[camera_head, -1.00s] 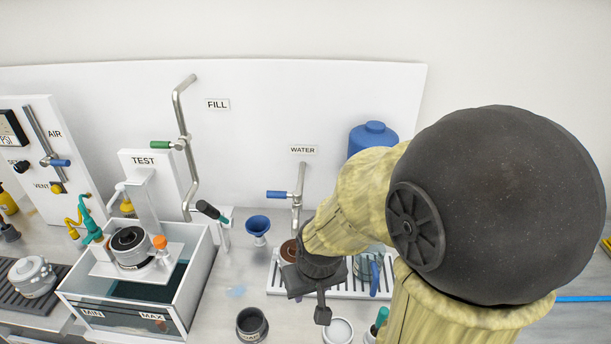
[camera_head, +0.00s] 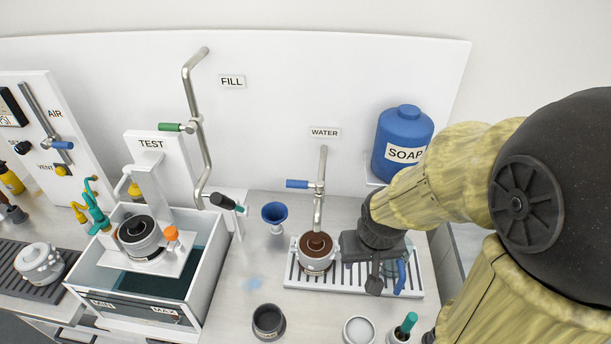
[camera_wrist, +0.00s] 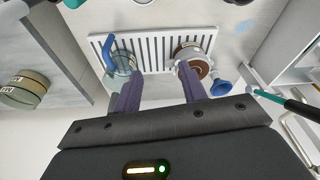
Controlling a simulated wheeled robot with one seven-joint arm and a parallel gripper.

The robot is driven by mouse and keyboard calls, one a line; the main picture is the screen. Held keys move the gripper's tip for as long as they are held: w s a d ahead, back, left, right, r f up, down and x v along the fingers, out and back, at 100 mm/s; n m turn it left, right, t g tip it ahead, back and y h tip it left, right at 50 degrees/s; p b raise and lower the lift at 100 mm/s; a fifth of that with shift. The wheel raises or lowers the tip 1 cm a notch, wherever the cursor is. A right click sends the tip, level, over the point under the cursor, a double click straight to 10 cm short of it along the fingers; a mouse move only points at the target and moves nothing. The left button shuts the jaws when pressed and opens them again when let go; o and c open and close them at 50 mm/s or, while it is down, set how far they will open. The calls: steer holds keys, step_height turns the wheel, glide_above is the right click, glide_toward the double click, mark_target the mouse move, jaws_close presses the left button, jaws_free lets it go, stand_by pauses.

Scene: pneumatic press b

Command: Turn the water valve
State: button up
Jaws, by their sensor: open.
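The water valve (camera_head: 298,184) has a blue lever pointing left on a metal pipe below the WATER label (camera_head: 324,132). The pipe (camera_head: 319,212) ends above a pale pot with brown contents (camera_head: 316,262), standing on a slotted tray (camera_head: 300,285). My gripper (camera_head: 374,284) is right of the pot and pipe, apart from the valve, over the tray's right part. In the wrist view my gripper (camera_wrist: 161,84) is open, its two purple fingers apart with nothing between them. The valve lever cannot be made out there. The pot (camera_wrist: 193,58) shows beyond the right finger.
A clear jug with a blue handle (camera_wrist: 110,50) stands on the tray close to my gripper. A blue funnel (camera_head: 274,213) is left of the pot. A blue SOAP tank (camera_head: 404,135) stands behind my arm. A dark cup (camera_head: 268,321) and a white cup (camera_head: 359,330) are in front.

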steer(key=w+a+r+n+g+p, duration=0.1)
steer(key=w+a+r+n+p, duration=0.25)
steer(key=w, duration=0.55)
steer(key=w+a+r+n+g+p, duration=0.15)
steer(key=w+r+n, duration=0.25)
steer(key=w+r, duration=0.4)
step_height(320, 180, up, 6)
steer(key=n+g+p, duration=0.2)
steer(key=n+p, duration=0.3)
steer(key=n, duration=0.3)
glide_above(303, 186)
steer(key=w, duration=0.5)
steer(key=shift+d, duration=0.4)
steer(key=shift+s+f, duration=0.1)
steer(key=shift+f, duration=0.1)
steer(key=s+f, duration=0.1)
steer(key=f, duration=0.4)
steer(key=s+f+p, duration=0.1)
steer(key=f, duration=0.5)
steer(key=s+f+p, duration=0.1)
steer(key=f, duration=0.4)
steer(key=shift+s+a+f, duration=0.15)
steer(key=shift+a+f, duration=0.15)
steer(key=shift+f, duration=0.1)
steer(key=shift+c, duration=0.2)
jaws_close()
